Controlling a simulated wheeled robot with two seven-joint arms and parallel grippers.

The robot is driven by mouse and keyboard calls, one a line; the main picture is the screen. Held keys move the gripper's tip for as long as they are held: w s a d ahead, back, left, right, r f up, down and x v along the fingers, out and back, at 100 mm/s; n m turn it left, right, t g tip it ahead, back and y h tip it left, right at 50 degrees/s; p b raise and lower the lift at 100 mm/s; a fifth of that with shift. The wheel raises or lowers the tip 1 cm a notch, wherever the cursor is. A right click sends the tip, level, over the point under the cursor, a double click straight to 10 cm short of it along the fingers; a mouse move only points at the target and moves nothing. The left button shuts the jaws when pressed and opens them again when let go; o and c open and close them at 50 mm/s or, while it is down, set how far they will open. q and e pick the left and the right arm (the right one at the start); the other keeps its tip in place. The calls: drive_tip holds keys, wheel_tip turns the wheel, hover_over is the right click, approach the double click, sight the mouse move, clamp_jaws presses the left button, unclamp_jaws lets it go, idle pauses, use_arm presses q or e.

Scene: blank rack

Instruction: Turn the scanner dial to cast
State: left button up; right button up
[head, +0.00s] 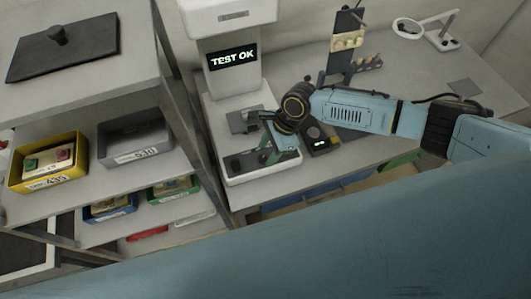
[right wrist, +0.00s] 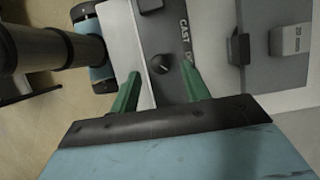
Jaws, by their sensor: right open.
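The scanner is a white machine (head: 231,18) with a screen (head: 233,58) reading "TEST OK" in the head view. In the right wrist view its dark panel (right wrist: 157,32) carries a small round black dial (right wrist: 159,64). The word "CAST" is printed right of and above the dial; a second label beside it is partly hidden by a finger. A small pale mark shows on the dial, but its exact setting is unclear. My right gripper (head: 273,150) is open above the panel. Its green fingers lie on either side of the dial, apparently not touching it. My left gripper is out of view.
Left of the scanner, a shelf holds a yellow bin (head: 47,163), a grey bin (head: 135,138) and smaller bins below. A small dark device (head: 320,141) sits right of the scanner. A magnifier ring (head: 408,28) stands at the back right. The bench beyond my arm has free room.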

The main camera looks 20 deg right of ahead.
sight(263, 159)
drive_tip(key=shift+x, duration=1.05)
